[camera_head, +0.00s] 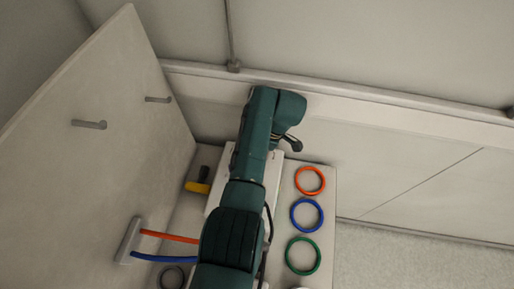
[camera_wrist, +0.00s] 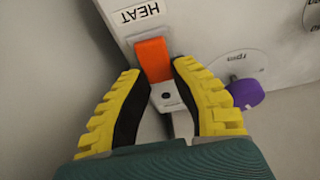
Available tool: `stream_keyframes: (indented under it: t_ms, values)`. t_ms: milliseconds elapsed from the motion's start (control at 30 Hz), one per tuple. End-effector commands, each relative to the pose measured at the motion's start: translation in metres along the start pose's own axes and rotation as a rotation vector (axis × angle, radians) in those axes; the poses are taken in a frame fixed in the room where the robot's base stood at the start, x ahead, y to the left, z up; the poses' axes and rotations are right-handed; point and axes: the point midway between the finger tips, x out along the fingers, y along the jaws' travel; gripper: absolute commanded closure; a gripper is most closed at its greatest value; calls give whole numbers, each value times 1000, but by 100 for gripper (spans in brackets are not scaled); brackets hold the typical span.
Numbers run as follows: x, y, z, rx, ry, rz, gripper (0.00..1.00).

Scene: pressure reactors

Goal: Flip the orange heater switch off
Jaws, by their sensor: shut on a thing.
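The orange heater switch (camera_wrist: 153,60) shows in the wrist view on a pale panel, just below an upside-down HEAT label (camera_wrist: 139,14). My gripper (camera_wrist: 156,73) has its yellow, black-lined fingers on either side of the lower end of the switch, closed on it. The fingers stand apart by about the switch's width. A grey metal piece (camera_wrist: 167,98) shows between the fingers below the switch. In the head view my arm covers the area, and neither the switch nor the fingertips can be made out.
A purple knob (camera_wrist: 246,93) on a round dial sits right of the fingers. In the head view, orange (camera_head: 310,180), blue (camera_head: 307,214) and green (camera_head: 302,255) rings lie right of my arm. A yellow-handled part (camera_head: 197,187) and orange and blue tubes (camera_head: 165,257) are left.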

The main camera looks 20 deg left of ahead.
Motion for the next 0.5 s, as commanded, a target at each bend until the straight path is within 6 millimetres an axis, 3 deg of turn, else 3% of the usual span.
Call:
stream_keyframes:
  t_ms: [267, 300, 400, 500]
  values:
    - [4, -2, 1, 1, 6, -4, 100]
    - [4, -2, 1, 2, 6, -5, 67]
    - [4, -2, 1, 1, 5, -4, 48]
    - [3, -1, 1, 1, 4, -3, 46]
